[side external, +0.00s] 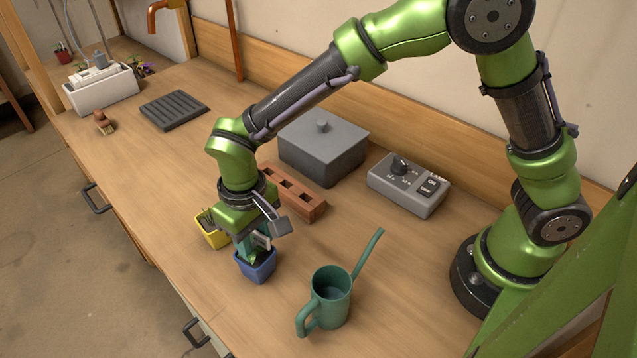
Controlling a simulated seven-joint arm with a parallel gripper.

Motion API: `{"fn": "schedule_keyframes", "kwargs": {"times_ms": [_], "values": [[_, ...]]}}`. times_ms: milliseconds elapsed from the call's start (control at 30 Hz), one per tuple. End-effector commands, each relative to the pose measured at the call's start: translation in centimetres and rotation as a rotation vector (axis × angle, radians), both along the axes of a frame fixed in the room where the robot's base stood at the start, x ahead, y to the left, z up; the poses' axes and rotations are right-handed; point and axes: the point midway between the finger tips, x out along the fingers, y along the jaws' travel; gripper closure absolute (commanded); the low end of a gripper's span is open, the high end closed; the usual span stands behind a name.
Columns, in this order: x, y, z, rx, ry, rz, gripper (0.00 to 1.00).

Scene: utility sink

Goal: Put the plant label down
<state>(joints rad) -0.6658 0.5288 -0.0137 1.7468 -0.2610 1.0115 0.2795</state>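My gripper (252,246) points down right over a small blue pot (257,268) with a green plant in it. A small pale piece (263,241), which looks like the plant label, shows at the fingertips, just above the pot's rim. The fingers and the plant overlap in this view, so I cannot tell whether the fingers are closed on the label or whether it touches the soil. A yellow pot (212,236) with a plant stands just left of the blue pot, partly hidden behind my gripper.
A green watering can (331,295) stands right of the blue pot. Behind are a brick (291,193), a grey lidded box (323,150) and a grey control box (408,187). A slatted grey tray (174,110), a brush (103,122) and a white planter (103,90) are farther left. The bench's front-left stretch is clear.

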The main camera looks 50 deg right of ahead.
Motion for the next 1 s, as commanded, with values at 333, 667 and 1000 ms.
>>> {"fn": "schedule_keyframes", "kwargs": {"times_ms": [333, 667, 1000], "values": [[0.1, 0.0, 1.0, 0.002, -0.003, 0.001, 0.63], [0.1, 0.0, 7.7, 0.004, -0.006, 0.000, 0.63], [0.0, -0.1, 12.2, 0.002, -0.003, -0.001, 0.63]]}}
